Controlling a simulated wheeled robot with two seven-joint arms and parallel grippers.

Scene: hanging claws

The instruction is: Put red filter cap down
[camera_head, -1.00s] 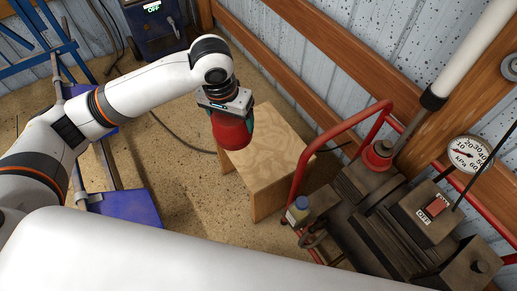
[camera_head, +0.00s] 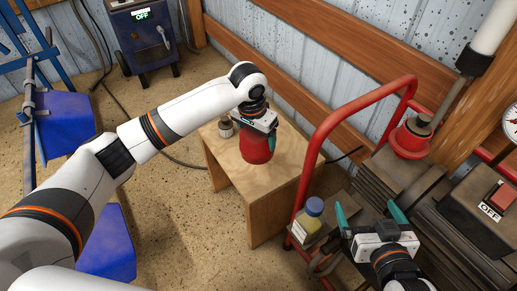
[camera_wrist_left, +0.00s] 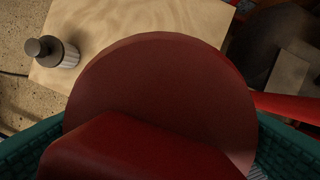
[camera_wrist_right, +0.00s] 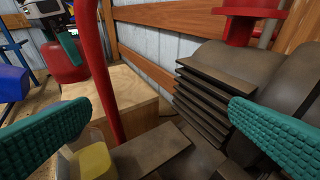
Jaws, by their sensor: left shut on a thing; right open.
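The red filter cap (camera_head: 255,150) is in the jaws of my left gripper (camera_head: 263,134), over the wooden stand (camera_head: 284,172). In the left wrist view the cap (camera_wrist_left: 165,75) fills the middle, between the green fingers. The right wrist view shows the cap (camera_wrist_right: 66,62) upright, its base at or just above the stand's top; I cannot tell if it touches. My right gripper (camera_head: 368,213) is open and empty, above the dark machine at lower right. In its own view both green fingers are spread wide with nothing between them.
A small grey-topped jar (camera_head: 226,128) stands on the stand, left of the cap. A red tube rail (camera_head: 312,160) rises between the stand and the machine (camera_head: 440,200). A yellow bottle with a blue cap (camera_head: 309,212) stands near my right gripper.

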